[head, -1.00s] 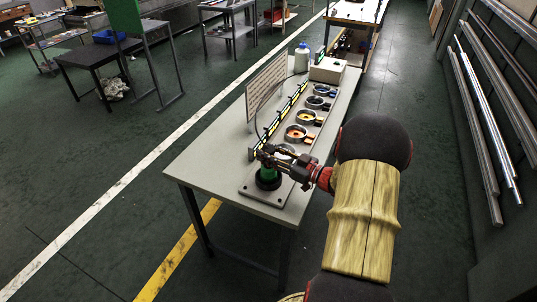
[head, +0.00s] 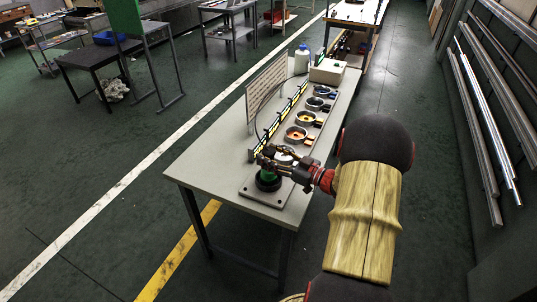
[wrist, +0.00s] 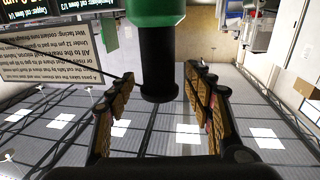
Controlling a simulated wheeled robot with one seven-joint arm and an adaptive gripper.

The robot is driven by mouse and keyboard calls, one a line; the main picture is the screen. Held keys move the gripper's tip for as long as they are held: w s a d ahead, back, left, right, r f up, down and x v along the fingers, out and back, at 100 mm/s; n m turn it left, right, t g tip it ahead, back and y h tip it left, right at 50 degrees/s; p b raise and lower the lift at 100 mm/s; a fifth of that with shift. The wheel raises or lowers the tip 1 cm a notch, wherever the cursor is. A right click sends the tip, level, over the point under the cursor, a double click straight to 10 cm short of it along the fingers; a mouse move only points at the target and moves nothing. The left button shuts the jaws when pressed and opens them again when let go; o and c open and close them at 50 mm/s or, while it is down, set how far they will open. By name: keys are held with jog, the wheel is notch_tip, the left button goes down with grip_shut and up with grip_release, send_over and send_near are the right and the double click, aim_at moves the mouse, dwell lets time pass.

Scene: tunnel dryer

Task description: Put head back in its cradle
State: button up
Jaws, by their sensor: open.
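A green and black piece, which looks like the head, stands upright at the near end of the table; its green part (head: 266,176) shows below my gripper (head: 266,158) in the head view. It sits in or on a dark round base (head: 268,185) on a grey plate; I cannot tell how it is seated. In the wrist view its green body (wrist: 155,12) and black stem (wrist: 160,60) lie between the fingers of my open gripper (wrist: 160,80). Gaps show on both sides of the stem, so the fingers do not appear to touch it.
A row of round cups (head: 297,134) runs along the table (head: 222,147) behind my gripper. A sign board (head: 266,92), a white bottle (head: 301,59) and a pale box (head: 327,71) stand farther back. The table's left part is clear.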

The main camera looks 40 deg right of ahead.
jog(key=p+v, duration=0.2)
jog(key=v, duration=0.9)
jog(key=shift+s+p, duration=0.15)
jog(key=shift+p, duration=0.15)
